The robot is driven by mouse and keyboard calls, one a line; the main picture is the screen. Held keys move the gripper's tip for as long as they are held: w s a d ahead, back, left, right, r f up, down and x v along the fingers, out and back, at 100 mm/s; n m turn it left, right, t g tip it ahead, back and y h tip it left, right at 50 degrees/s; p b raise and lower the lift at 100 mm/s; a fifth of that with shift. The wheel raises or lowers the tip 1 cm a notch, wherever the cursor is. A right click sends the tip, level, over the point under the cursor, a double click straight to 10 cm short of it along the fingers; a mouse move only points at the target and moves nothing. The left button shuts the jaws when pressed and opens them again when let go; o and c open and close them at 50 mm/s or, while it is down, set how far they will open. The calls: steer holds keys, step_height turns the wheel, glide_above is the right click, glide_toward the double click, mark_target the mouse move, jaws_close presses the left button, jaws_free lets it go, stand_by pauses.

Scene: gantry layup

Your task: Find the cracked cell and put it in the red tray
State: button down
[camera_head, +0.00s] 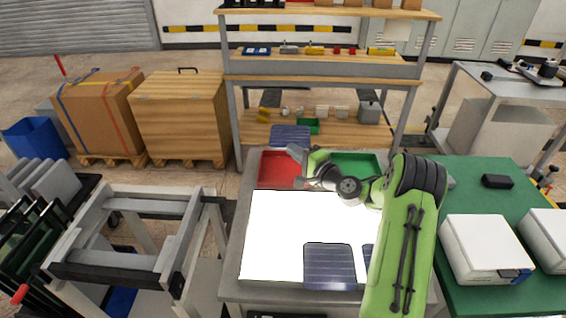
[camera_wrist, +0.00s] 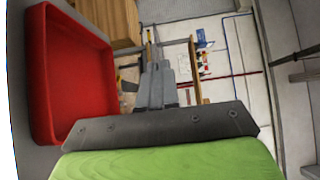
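My gripper (camera_head: 292,151) reaches level over the back of the work table, pointing toward the shelf. It appears shut on a dark blue cell (camera_head: 290,134), held roughly flat beyond the fingertips. In the wrist view the fingers (camera_wrist: 157,82) are close together and the cell is about edge-on; no crack can be made out. The red tray (camera_head: 266,172) is empty, at the table's back left, below and nearer than the held cell. It also shows at left in the wrist view (camera_wrist: 40,75). Another cell (camera_head: 330,266) lies on the lit white panel (camera_head: 275,235); one more (camera_head: 368,254) is mostly hidden by my arm.
A green tray (camera_head: 358,163) stands right of the red tray, partly behind my arm. A shelf unit (camera_head: 320,75) with small parts stands behind the table. White boxes (camera_head: 485,245) sit on a green bench at right. A metal frame (camera_head: 130,240) stands at left.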

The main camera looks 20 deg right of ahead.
step_height(320, 180, down, 6)
steer(key=b, duration=0.4)
steer(key=shift+s, duration=0.1)
steer(key=c, duration=1.3)
jaws_free()
steer(key=shift+r, duration=0.15)
steer(key=p+v, duration=0.1)
steer(key=v, duration=1.4)
steer(key=shift+s+d, duration=0.15)
steer(key=shift+s, duration=0.2)
